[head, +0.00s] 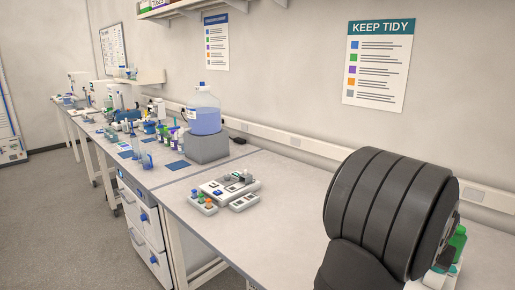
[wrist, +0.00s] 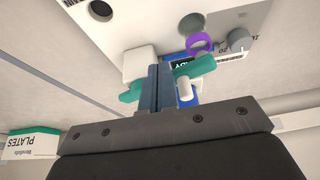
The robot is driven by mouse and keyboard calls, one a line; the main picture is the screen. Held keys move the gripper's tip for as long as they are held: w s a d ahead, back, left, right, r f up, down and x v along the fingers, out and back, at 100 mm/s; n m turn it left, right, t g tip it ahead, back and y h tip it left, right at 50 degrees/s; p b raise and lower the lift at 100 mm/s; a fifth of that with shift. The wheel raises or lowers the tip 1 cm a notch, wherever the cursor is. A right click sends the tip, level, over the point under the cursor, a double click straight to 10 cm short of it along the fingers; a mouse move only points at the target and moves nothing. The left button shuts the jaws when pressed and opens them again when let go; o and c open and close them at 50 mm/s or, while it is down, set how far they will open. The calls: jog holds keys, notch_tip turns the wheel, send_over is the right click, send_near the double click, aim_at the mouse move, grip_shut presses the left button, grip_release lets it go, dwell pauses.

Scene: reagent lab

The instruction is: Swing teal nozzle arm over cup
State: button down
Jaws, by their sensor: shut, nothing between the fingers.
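In the wrist view, the teal nozzle arm (wrist: 195,68) crosses behind my gripper (wrist: 158,70). Its other end (wrist: 130,96) shows left of the fingers. A white block (wrist: 139,62) sits beside it, and a short white nozzle-like piece (wrist: 184,90) hangs from its right part. My fingers are shut with nothing between them and overlap the teal arm's middle in the picture; I cannot tell whether they touch it. I cannot make out a cup in either view. In the head view, my dark arm hides the gripper and the nozzle arm.
A PLATES box (wrist: 32,143) is lower left. In the head view, a white device (head: 229,187) stands mid-bench; bare bench lies right of it.

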jog(key=shift+s+a, duration=0.25)
jog(key=shift+s, duration=0.25)
notch_tip(320, 180, up, 7)
dwell(0.6)
jog(key=shift+f, duration=0.1)
notch_tip(320, 180, down, 7)
jog(key=shift+r, duration=0.1)
jog(key=shift+w+d, duration=0.1)
jog(key=shift+w, duration=0.1)
dwell(0.3)
